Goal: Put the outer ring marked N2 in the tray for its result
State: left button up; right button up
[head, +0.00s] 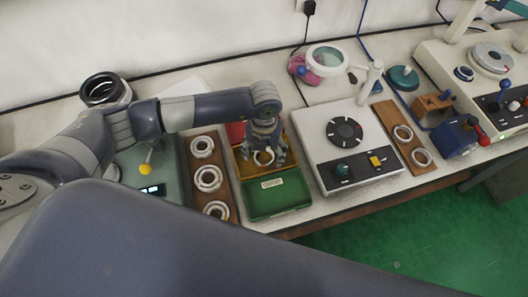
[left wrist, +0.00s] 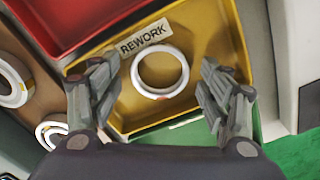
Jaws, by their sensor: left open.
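A pale metal outer ring (left wrist: 184,76) lies in the yellow tray (left wrist: 210,20), which carries a REWORK label (left wrist: 145,38). The ring has a small reddish mark on its near edge; I cannot read N2 on it. My left gripper (head: 266,160) points down over the yellow tray. In the left wrist view its open fingers (left wrist: 160,98) stand left and right of the ring, apart from it. The red tray (head: 235,132) is behind the yellow one, and the green tray (head: 280,205) is in front. My right gripper is not in view.
A brown wooden board (head: 226,190) with several rings stands left of the trays. A white instrument with a dark dial (head: 344,132) stands close on their right. Further right is another board (head: 408,160) with rings. The bench's front edge runs just past the green tray.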

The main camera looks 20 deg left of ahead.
pick_arm(q)
jog(key=shift+r, duration=0.1)
jog(key=shift+r, duration=0.2)
notch_tip(320, 180, up, 12)
jog(key=b, duration=0.1)
jog(key=shift+f+b, duration=0.15)
jog(key=shift+b, duration=0.25)
